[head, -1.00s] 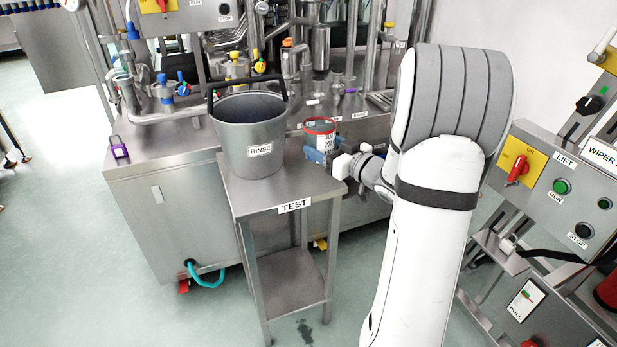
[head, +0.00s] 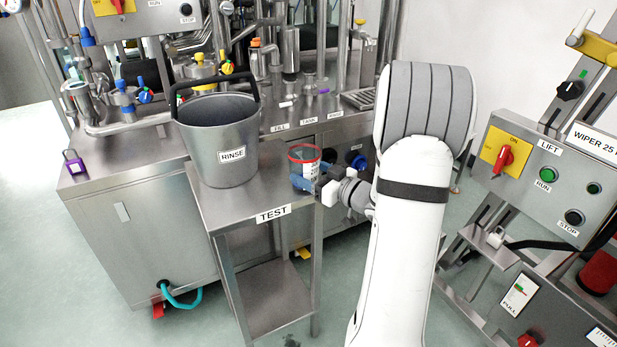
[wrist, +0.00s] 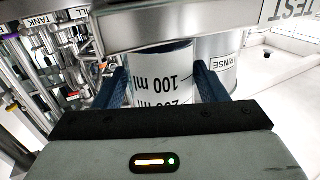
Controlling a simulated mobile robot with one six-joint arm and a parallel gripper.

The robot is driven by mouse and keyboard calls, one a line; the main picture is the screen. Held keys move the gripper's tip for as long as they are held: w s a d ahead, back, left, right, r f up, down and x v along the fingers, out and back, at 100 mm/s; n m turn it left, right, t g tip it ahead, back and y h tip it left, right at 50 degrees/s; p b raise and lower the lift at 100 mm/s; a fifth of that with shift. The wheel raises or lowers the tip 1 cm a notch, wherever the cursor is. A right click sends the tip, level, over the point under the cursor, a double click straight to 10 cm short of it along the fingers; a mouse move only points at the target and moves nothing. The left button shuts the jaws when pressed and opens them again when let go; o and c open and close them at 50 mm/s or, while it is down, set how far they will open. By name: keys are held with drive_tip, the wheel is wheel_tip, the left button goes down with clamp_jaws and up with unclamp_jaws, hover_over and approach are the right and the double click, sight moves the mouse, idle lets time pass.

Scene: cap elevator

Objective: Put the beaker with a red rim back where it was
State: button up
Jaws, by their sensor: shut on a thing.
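In the wrist view the beaker (wrist: 150,80) sits between the two blue fingers of my gripper (wrist: 160,88). Its red rim is out of the wrist view. I cannot tell whether its base touches the tabletop.
A grey bucket labelled RINSE (head: 222,140) stands on the table, left of the beaker. It also shows in the wrist view (wrist: 224,52). A steel machine bench (head: 125,180) with pipes and valves is behind. The LIFT control panel (head: 545,175) is at right.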

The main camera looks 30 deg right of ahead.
drive_tip(key=shift+f, duration=0.1)
drive_tip(key=shift+f, duration=0.15)
drive_tip(key=o, duration=1.3)
drive_tip(key=shift+r, duration=0.3)
drive_tip(key=p+v, duration=0.1)
drive_tip(key=v, duration=1.1)
drive_tip(key=shift+f, duration=0.15)
drive_tip(key=shift+s, duration=0.1)
